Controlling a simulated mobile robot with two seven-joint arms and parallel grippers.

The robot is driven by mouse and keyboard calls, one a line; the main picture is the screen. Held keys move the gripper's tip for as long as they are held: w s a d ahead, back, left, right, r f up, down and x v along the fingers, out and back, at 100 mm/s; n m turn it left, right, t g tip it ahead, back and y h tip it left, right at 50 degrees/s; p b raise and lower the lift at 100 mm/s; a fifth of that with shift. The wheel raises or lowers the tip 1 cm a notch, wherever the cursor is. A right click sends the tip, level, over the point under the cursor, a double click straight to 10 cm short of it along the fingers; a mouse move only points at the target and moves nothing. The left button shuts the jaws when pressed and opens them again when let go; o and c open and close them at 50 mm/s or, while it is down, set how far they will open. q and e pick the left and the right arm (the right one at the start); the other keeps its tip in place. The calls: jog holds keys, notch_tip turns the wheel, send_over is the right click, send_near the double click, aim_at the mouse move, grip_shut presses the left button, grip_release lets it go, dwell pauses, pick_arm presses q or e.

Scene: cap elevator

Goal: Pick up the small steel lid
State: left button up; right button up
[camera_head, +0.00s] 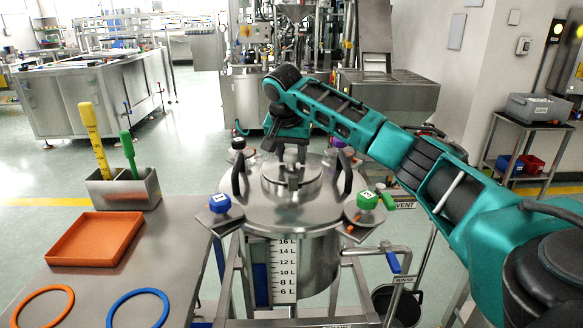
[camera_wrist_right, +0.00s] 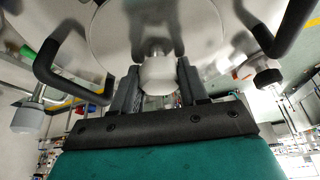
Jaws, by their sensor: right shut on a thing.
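The small steel lid (camera_head: 276,172) is a round, shiny disc with a knob, at the middle of the big steel tank's top (camera_head: 250,208). My right gripper (camera_head: 291,160) reaches down over it from above and is shut on its knob. In the right wrist view the pale knob (camera_wrist_right: 157,74) sits between the two dark fingers of my right gripper (camera_wrist_right: 158,82), with the lid's disc (camera_wrist_right: 200,30) beyond it. I cannot tell whether the lid rests on the tank or is slightly raised. My left gripper is not in view.
Black curved handles (camera_head: 345,175) stand on both sides of the lid. A blue knob (camera_head: 220,203) and a green knob (camera_head: 367,200) sit at the tank's edge. The left table holds an orange tray (camera_head: 97,240), a steel holder (camera_head: 125,190), an orange ring and a blue ring (camera_head: 138,293).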

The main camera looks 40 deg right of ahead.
aim_at(291, 151)
jog(key=c, duration=0.5)
jog(key=shift+r, duration=0.15)
notch_tip(291, 151, up, 20)
jog(key=shift+f, duration=0.1)
dwell(0.3)
